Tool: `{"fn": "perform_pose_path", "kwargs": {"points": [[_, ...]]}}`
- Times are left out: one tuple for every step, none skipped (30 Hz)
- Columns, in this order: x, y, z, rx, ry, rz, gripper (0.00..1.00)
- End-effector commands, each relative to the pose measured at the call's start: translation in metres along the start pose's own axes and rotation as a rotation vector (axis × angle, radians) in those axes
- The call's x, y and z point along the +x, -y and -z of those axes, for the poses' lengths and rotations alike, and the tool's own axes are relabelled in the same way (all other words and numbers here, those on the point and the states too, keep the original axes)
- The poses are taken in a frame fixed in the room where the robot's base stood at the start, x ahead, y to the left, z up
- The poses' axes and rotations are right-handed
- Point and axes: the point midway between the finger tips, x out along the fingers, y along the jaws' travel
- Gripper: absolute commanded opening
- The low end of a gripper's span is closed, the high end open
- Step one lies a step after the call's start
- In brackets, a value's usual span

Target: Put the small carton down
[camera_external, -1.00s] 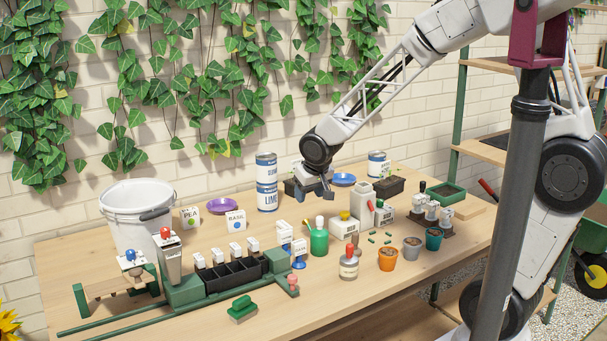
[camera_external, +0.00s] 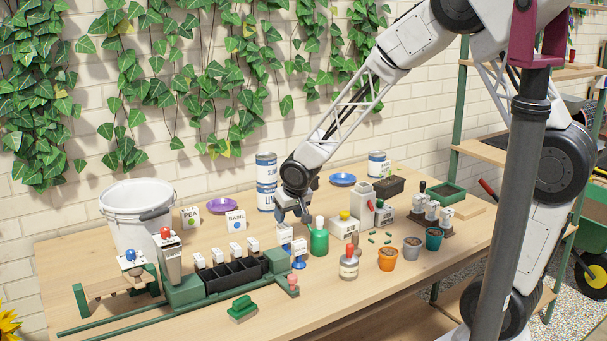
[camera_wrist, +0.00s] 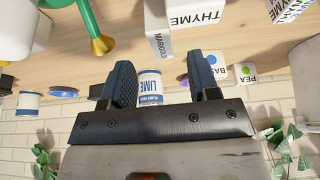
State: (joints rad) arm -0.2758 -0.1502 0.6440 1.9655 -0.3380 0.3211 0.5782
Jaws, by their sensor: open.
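Beyond the fingertips stand a carton lettered MARIGOLD (camera_wrist: 158,40) and one lettered THYME (camera_wrist: 203,20). I cannot tell which carton is the task's own.
The stacked cans (camera_external: 266,166) and BASIL box (camera_external: 236,221) are behind. The green rack with black compartments (camera_external: 235,273) is to the left. The front bench right of the green brush (camera_external: 242,309) is clear.

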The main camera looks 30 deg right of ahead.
Motion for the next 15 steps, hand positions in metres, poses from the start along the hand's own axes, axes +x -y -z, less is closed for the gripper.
{"fn": "perform_pose_path", "kwargs": {"points": [[0.0043,-0.0001,0.0,-0.001,0.0,0.0,0.55],[0.0062,0.0,0.0001,-0.001,0.0,0.0,0.55],[0.0082,0.0,0.0002,-0.001,-0.001,0.0,0.55],[0.0093,0.0001,0.0003,-0.001,-0.001,0.001,0.55],[0.0101,0.0001,0.0003,-0.001,-0.001,0.001,0.55],[0.0106,0.0001,0.0004,-0.001,-0.001,0.001,0.55],[0.0107,0.0001,0.0004,-0.001,-0.001,0.001,0.55],[0.0107,0.0001,0.0004,0.0,-0.001,0.001,0.55],[0.0106,0.0001,0.0004,0.0,-0.001,0.001,0.55],[0.0106,0.0001,0.0004,0.0,-0.001,0.001,0.55],[0.0105,0.0001,0.0004,0.0,-0.001,0.001,0.55],[0.0105,0.0001,0.0003,0.0,-0.001,0.001,0.55],[0.0105,0.0001,0.0003,0.0,-0.001,0.001,0.55],[0.0106,0.0001,0.0003,0.0,-0.001,0.001,0.55],[0.011,0.0001,0.0003,0.0,-0.001,0.001,0.55]]}}
